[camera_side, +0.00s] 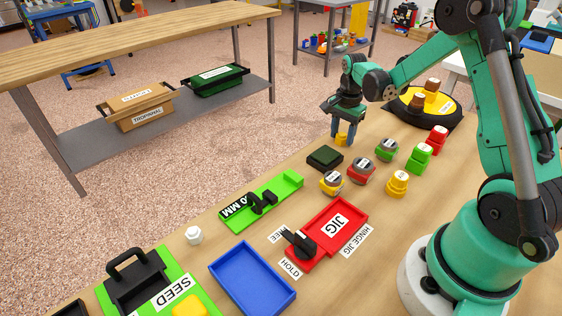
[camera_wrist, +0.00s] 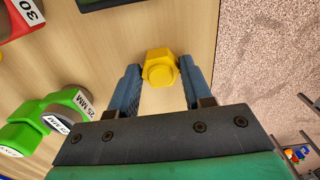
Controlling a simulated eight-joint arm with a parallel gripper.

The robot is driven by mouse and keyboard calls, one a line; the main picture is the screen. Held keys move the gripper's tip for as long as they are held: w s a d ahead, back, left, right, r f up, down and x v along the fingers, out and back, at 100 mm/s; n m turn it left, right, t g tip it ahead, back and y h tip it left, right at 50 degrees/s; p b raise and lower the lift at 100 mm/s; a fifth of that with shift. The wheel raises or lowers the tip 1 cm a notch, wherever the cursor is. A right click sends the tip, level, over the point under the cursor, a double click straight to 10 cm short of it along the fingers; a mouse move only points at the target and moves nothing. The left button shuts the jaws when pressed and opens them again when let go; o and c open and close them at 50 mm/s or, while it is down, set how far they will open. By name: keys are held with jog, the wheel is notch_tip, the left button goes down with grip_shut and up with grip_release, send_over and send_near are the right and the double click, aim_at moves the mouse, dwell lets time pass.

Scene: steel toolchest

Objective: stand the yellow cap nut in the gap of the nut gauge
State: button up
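The yellow cap nut (camera_wrist: 160,68) stands on the wooden bench, dome toward the wrist camera. In the side view the cap nut (camera_side: 341,139) shows low between my fingers, partly hidden by them. My gripper (camera_wrist: 159,72) is open, with one blue finger on each side of the nut. The fingers look close to its sides, and I cannot tell whether either touches. My gripper (camera_side: 342,135) points down at the far part of the bench. The nut gauge (camera_side: 288,183) is a green base with black jaws and an "MM" label, nearer the camera. Its gap looks empty.
Several labelled coloured pieces stand between my gripper and the red jig (camera_side: 350,211). A dark green block (camera_side: 325,157) lies between gripper and gauge. A white nut (camera_side: 194,235) and blue tray (camera_side: 252,279) are nearer. A round yellow-and-black holder (camera_side: 447,107) stands behind.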

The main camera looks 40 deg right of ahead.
grip_shut()
jog(key=shift+r, duration=0.1)
